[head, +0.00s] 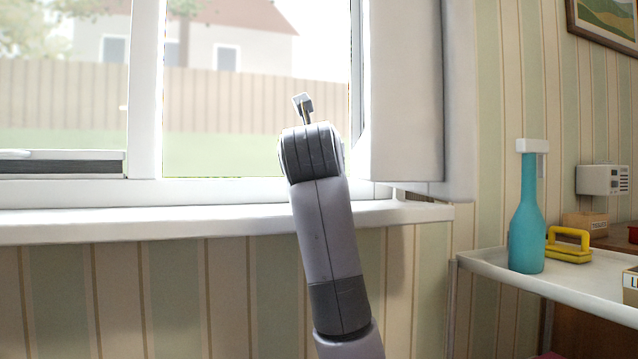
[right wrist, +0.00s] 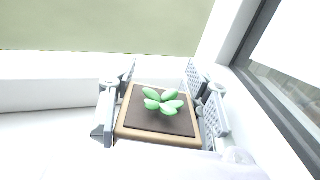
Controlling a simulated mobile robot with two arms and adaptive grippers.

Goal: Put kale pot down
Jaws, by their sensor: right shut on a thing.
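The kale pot (right wrist: 161,116) shows in the right wrist view as a square pot with a tan rim, dark soil and a small cluster of green leaves. My right gripper (right wrist: 160,84) has one finger on each side of it and is shut on it. The pot appears upright, over or at the white window sill (right wrist: 45,88); I cannot tell whether its base touches the sill. In the head view my right arm reaches up to the window over the sill (head: 180,222), and the pot is hidden there. My left gripper is in neither view.
An open white window sash (head: 405,95) stands right of my arm. The sill left of the arm is bare. A white trolley (head: 490,263) at the right holds a teal bottle (head: 527,225) and a yellow-handled object (head: 569,245).

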